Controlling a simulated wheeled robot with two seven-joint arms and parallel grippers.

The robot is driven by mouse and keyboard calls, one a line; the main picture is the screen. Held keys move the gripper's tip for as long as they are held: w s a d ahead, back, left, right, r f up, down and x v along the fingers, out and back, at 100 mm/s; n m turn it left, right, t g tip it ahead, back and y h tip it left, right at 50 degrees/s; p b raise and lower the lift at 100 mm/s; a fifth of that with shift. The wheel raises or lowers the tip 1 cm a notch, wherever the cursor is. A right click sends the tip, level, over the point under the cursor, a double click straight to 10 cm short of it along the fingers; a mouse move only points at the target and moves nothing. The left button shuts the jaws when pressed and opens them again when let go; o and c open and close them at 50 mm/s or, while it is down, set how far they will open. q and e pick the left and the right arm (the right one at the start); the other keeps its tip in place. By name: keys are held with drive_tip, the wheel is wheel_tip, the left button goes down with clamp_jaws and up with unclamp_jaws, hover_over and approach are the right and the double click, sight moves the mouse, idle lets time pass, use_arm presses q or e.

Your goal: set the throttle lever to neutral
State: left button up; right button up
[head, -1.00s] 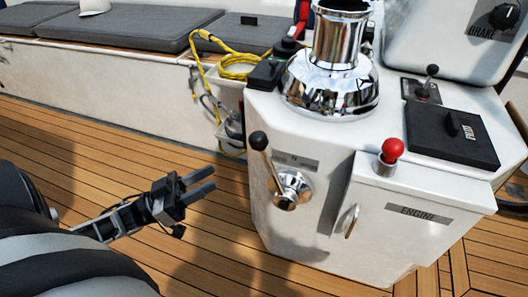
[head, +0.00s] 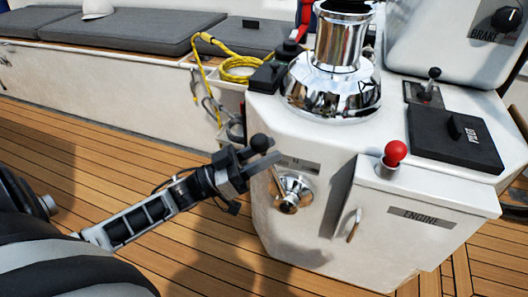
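The throttle lever has a black knob (head: 259,143) and a chrome hub (head: 292,193) on the left face of the white console. It is tilted up and to the left, off the small "N" label (head: 300,163) above the hub. My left gripper (head: 268,154) is at the knob, its fingers pointing right and apart. One finger crosses in front of the lever just below the knob and hides most of the shaft. I cannot tell whether the knob is between the fingers or touching them. My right gripper is not in view.
A chrome winch (head: 335,70) stands on the console top. A red-knobbed lever (head: 394,154) rises beside the "ENGINE" panel (head: 420,217), and a black pilot box (head: 456,140) lies behind. A yellow rope (head: 238,63) hangs by the bench. The wooden deck left of the console is clear.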

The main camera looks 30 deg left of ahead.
use_arm(q)
clamp_jaws()
drive_tip(key=shift+r, duration=0.1)
